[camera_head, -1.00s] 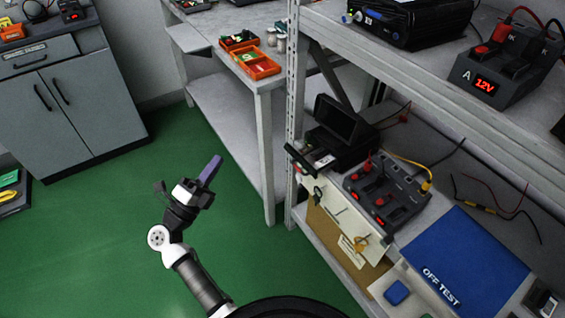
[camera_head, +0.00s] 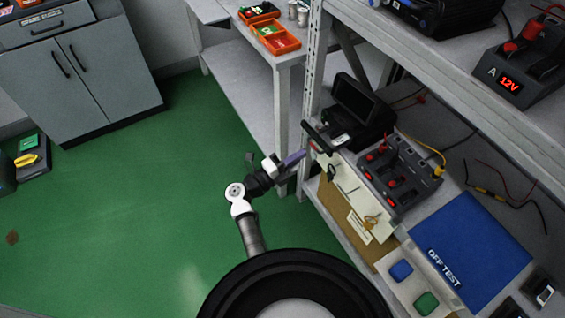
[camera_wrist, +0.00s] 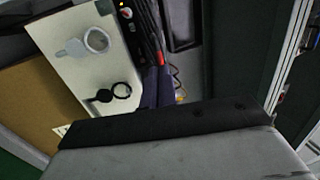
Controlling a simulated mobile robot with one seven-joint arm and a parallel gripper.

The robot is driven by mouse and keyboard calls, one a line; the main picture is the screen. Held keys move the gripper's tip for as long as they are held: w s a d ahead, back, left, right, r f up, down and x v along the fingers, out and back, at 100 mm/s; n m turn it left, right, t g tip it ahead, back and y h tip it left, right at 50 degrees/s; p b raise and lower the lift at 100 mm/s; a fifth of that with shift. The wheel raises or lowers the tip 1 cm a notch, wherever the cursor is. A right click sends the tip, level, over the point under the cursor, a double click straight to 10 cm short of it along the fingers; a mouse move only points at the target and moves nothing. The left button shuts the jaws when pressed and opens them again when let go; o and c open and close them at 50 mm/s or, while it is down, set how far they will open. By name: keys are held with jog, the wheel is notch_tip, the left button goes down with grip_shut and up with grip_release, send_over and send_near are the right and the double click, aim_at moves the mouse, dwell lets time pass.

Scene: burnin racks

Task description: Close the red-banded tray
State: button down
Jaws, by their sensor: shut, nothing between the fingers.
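A black unit (camera_head: 362,112) with a raised dark lid or screen stands on the lower shelf. A dark tray-like part (camera_head: 320,138) sticks out from its front left, past the shelf edge. I cannot make out a red band on it in the head view. In the wrist view a dark edge (camera_wrist: 148,35) carries a small red mark, which may be part of it. My gripper (camera_head: 298,157) has purple fingers, is shut and empty, and points right, just below and left of the sticking-out part. I cannot tell whether they touch. The fingers show dark in the wrist view (camera_wrist: 155,92).
A dock with red knobs (camera_head: 398,175) and a blue OFF TEST mat (camera_head: 470,250) lie on the same shelf. Pale hanging sheets with keys (camera_head: 362,205) face the aisle. A shelf post (camera_head: 312,80) stands behind my gripper.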

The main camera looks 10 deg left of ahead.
aim_at(320, 145)
jog(key=shift+x, duration=1.2)
jog(key=x, duration=0.2)
jog(key=f+b+x, duration=0.1)
jog(key=x, duration=0.5)
jog(key=shift+w+d+f+b, duration=0.2)
jog(key=shift+d+f+b, duration=0.05)
jog(key=shift+b, duration=0.05)
jog(key=shift+w+d+r, duration=0.1)
jog(key=shift+d+r, duration=0.05)
